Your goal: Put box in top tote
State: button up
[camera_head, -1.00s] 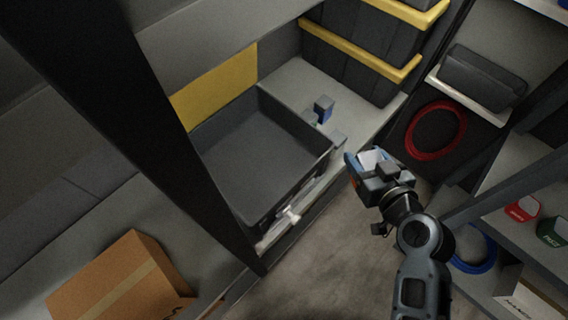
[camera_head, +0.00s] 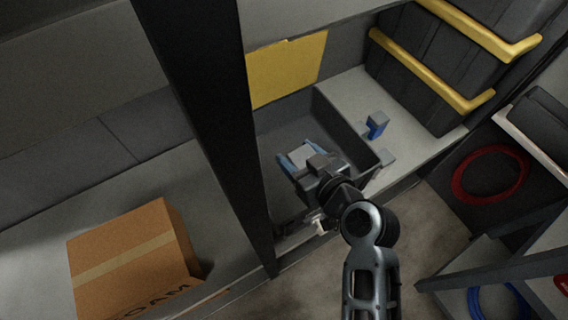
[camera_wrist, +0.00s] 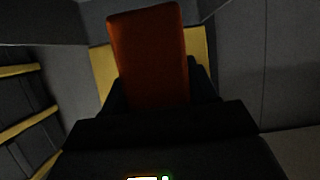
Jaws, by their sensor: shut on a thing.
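My gripper (camera_head: 298,158) is over the open dark grey tote (camera_head: 345,128) on the shelf and covers part of its inside. The gripper is shut on a box (camera_wrist: 150,55), which looks orange-red in the dark wrist view. In the head view the box is mostly hidden by the gripper, with only a pale patch between the blue fingers. I cannot tell how far the box is above the tote floor.
A dark post (camera_head: 205,120) stands left of the tote. A cardboard carton (camera_head: 130,255) lies on the shelf further left. A small blue-and-grey object (camera_head: 375,125) is right of the tote. Yellow-edged dark bins (camera_head: 425,65) stand at the back right.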

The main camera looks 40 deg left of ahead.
jog(key=s+a+f, duration=0.1)
jog(key=a+f, duration=0.2)
jog(key=f, duration=0.3)
jog(key=shift+a+b, duration=0.15)
jog(key=shift+b, duration=0.2)
jog(key=shift+f+b, duration=0.35)
jog(key=shift+b, duration=0.05)
jog(key=shift+f+b, duration=0.35)
jog(key=shift+b, duration=0.1)
jog(key=o, duration=1.1)
